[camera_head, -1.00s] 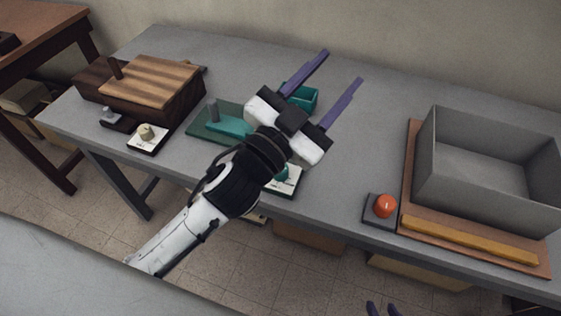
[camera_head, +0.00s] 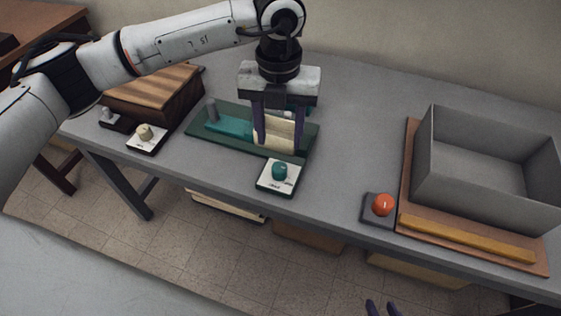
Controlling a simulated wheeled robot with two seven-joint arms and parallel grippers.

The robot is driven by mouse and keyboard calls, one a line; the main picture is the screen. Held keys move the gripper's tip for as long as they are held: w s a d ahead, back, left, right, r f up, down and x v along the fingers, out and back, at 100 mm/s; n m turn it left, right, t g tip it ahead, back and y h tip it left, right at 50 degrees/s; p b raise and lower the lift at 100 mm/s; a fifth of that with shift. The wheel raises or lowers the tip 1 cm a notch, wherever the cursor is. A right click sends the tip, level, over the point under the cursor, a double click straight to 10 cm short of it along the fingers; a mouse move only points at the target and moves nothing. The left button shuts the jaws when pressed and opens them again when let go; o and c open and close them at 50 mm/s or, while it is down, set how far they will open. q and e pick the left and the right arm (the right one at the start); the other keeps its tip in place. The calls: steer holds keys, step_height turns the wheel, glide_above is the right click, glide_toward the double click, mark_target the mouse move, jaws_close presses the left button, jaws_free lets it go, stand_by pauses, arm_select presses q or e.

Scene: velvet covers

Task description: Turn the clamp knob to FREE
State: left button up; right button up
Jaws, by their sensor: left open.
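A teal knob (camera_head: 279,171) sits on a white labelled plate (camera_head: 268,187) at the table's front edge; the label is too small to read. Behind it is a green base (camera_head: 202,131) with a teal slide (camera_head: 232,127) and a grey post. A cream block (camera_head: 275,130) shows on the base between the fingers of my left gripper (camera_head: 278,148). That gripper is open and points down behind the teal knob, apart from it. I cannot tell whether its fingers touch the block. My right gripper (camera_head: 381,308) shows only its fingertips at the bottom edge.
A beige knob (camera_head: 146,132) on another white plate and a wooden box (camera_head: 160,95) stand at left. An orange button (camera_head: 383,204) and a grey bin (camera_head: 470,195) on a brown board with a yellow bar stand at right. The table between is clear.

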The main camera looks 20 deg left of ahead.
mark_target(279, 167)
arm_select(q)
step_height(279, 167, down, 10)
steer(key=shift+p, duration=0.45)
steer(key=shift+c, duration=0.4)
steer(key=c, duration=1)
